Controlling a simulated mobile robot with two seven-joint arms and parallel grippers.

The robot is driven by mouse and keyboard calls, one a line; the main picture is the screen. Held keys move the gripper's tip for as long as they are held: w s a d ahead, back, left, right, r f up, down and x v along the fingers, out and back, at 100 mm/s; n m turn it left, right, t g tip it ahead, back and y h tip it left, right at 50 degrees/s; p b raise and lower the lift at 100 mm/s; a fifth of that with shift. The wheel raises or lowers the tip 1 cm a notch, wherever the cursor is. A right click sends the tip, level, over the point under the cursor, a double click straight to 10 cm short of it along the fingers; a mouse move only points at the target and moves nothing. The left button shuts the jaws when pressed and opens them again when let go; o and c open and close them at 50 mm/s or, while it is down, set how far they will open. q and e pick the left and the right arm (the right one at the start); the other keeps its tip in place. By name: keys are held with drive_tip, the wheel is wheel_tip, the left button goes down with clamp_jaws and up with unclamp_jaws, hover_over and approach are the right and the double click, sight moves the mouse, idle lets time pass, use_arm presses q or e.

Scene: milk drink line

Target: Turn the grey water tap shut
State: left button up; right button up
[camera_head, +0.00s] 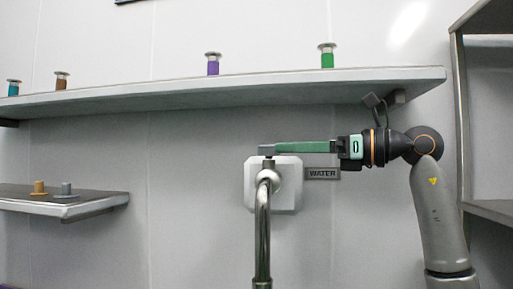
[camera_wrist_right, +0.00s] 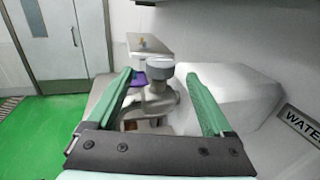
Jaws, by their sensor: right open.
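The grey water tap (camera_head: 265,150) has a small grey knob at the top of a shiny upright pipe (camera_head: 262,230), in front of a white wall box (camera_head: 288,184). My right gripper (camera_head: 277,147) reaches in from the right with green fingers level, their tips at the knob. In the right wrist view the knob (camera_wrist_right: 160,71) shows between the tips of the open fingers (camera_wrist_right: 157,76), and I cannot tell whether either finger touches it. My left gripper is not in view.
A WATER sign (camera_head: 322,174) is on the wall just below my right fingers. A long shelf (camera_head: 230,90) with several coloured capped items runs above. A lower shelf (camera_head: 75,205) at left holds a tan and a grey piece. A rack (camera_head: 462,130) stands at the right edge.

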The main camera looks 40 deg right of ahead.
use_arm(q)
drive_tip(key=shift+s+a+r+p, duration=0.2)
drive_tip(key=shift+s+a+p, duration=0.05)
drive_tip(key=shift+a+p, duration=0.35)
use_arm(e)
drive_tip(key=x, duration=0.9)
clamp_jaws()
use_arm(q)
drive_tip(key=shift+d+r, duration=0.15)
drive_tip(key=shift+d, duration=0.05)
